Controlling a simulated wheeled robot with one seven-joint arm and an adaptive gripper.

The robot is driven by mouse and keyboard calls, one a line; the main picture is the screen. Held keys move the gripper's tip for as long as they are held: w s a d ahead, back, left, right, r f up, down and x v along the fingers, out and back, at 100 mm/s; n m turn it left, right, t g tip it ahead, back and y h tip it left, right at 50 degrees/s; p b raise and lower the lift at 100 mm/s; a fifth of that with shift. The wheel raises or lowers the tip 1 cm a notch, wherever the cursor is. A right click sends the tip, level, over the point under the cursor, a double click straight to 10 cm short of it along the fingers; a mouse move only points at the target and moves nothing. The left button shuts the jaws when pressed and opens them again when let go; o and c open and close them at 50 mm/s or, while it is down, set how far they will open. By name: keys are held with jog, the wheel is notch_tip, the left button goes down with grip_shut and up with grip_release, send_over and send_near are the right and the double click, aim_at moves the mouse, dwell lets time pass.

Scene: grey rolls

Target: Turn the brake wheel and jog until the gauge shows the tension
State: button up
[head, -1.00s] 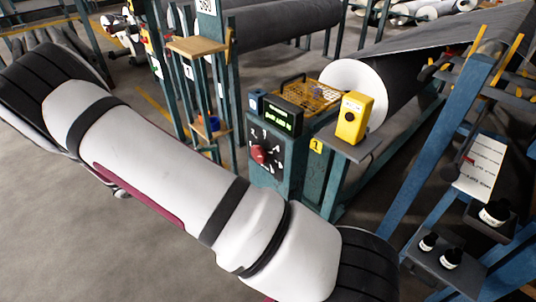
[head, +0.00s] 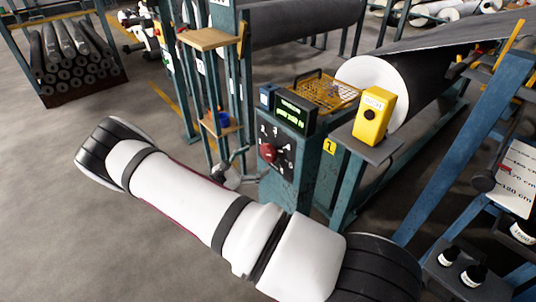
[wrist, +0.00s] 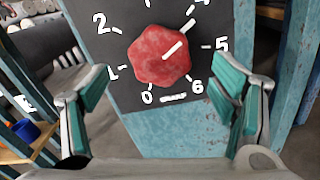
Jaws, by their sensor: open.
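The red brake wheel (wrist: 158,56) sits on a black dial plate with white numerals on the front of a teal post; it also shows in the head view (head: 268,152). Its white pointer line points up and right, towards the 4. My gripper (wrist: 161,66) is open and empty, its teal-padded fingers either side of the wheel in the picture; I cannot tell the remaining distance. Above the dial, a dark gauge display (head: 295,112) shows green text too small to read. A yellow box (head: 373,116) with a black button stands on a shelf to the right.
A yellow mesh tray (head: 322,92) lies behind the display. A large grey roll (head: 425,92) with a white end is behind the yellow box. A rack of dark rolls (head: 75,60) is far left. Floor at left is clear.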

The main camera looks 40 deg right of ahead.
aim_at(266, 154)
jog(key=shift+w+d+b, duration=0.1)
jog(key=shift+d+b, duration=0.2)
jog(key=shift+d, duration=2.7)
jog(key=c, duration=1.2)
